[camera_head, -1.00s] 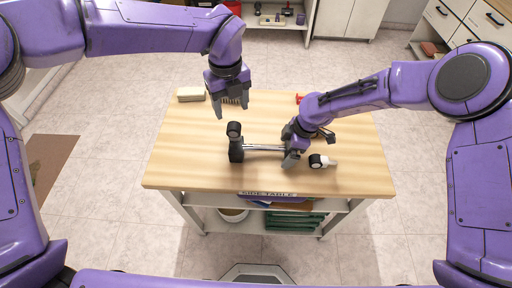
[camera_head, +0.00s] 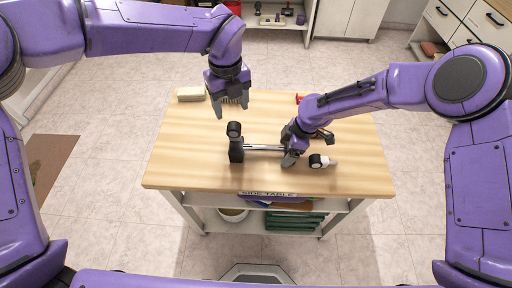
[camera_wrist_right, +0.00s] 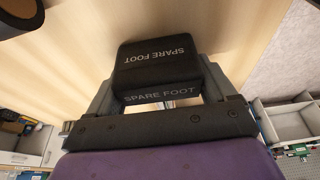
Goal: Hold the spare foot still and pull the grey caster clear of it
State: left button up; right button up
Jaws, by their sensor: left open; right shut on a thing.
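A black block lettered SPARE FOOT (camera_wrist_right: 158,62) sits between the fingers of my right gripper (camera_head: 290,158) in the right wrist view; the gripper is shut on it. In the head view that gripper hides most of the foot. Silver rods (camera_head: 264,148) run left from the gripper to an upright black piece (camera_head: 236,152) with a round wheel (camera_head: 234,129) on top. A small black wheel with a pale stem (camera_head: 318,161) lies to the right of the gripper. I cannot tell which wheel is the grey caster. My left gripper (camera_head: 231,108) is open and empty, above the table behind the upright piece.
The wooden side table (camera_head: 190,165) has free room at its front and left. A red item (camera_head: 299,98) lies at the back, near my right arm.

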aim_at(233, 125)
pick_arm(q)
jog(key=shift+o, duration=1.4)
jog(key=shift+f, duration=0.15)
jog(key=shift+f, duration=3.4)
jog(key=c, duration=1.4)
jog(key=shift+o, duration=0.2)
jog(key=shift+r, duration=0.2)
jog(key=shift+r, duration=0.45)
